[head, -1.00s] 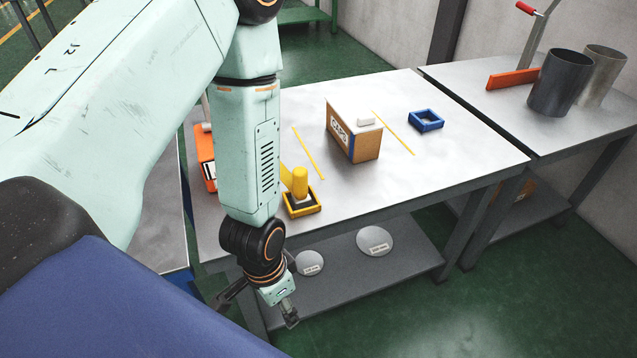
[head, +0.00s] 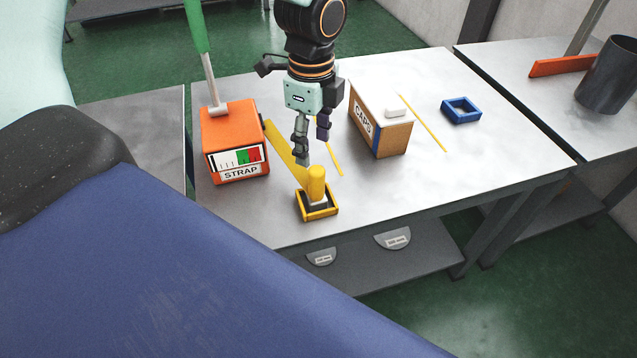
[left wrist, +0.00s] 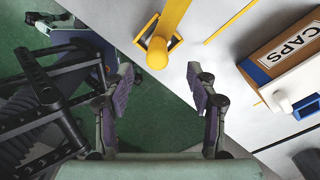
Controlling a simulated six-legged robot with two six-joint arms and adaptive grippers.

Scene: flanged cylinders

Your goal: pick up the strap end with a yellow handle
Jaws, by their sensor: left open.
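The strap end's yellow handle (head: 317,184) is an upright cylinder in a small yellow-rimmed square holder (head: 320,213) near the table's front edge. A flat yellow strap (head: 284,146) runs to it from the orange STRAP box (head: 232,158). My left gripper (head: 313,150) is open and empty, pointing down, above and slightly behind the handle in the head view. In the left wrist view the handle (left wrist: 157,53) shows ahead between and beyond the open fingertips (left wrist: 160,76), with the strap (left wrist: 173,18) leading away. The fingers appear apart from the handle.
A CAPS box (head: 380,122) with a white piece on top stands right of my left gripper. A blue square frame (head: 461,110) lies farther right. Yellow lines mark the table (head: 440,180). A second table holds a dark cylinder (head: 606,78). A lower shelf has grey discs.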

